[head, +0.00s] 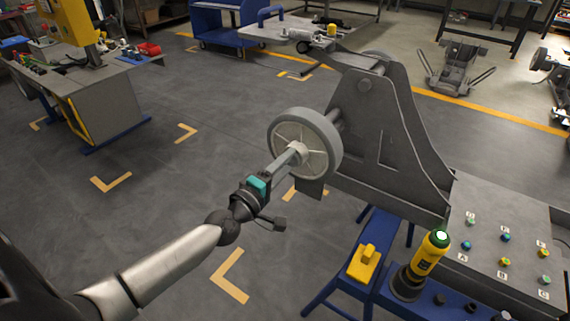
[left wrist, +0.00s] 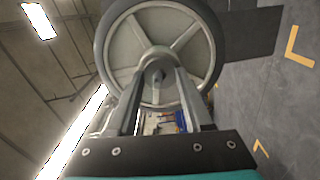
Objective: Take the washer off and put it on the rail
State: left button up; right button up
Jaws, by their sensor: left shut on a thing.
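A grey-tyred wheel (head: 305,145) sits on the side of the grey chassis (head: 385,130). My left gripper (head: 297,153) reaches its hub from the front left. In the left wrist view, the two fingers (left wrist: 158,82) close on a light grey round piece (left wrist: 158,57) at the middle of the wheel (left wrist: 193,45). I take this piece for the washer, but its edge against the hub is hard to tell. A blue bench rail (head: 392,285) with several dark stubs stands at the lower right. My right gripper is not in view.
A yellow and black tool (head: 430,252) with a green light stands on the blue bench beside a yellow block (head: 364,262). A grey panel (head: 500,220) with several coloured knobs lies at the right.

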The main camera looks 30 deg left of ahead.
pick_arm(q)
jog(key=shift+s+a, duration=0.15)
jog(key=shift+s, duration=1.4)
jog(key=shift+s+a, duration=0.1)
jog(key=shift+s, duration=1.45)
jog(key=shift+c, duration=0.2)
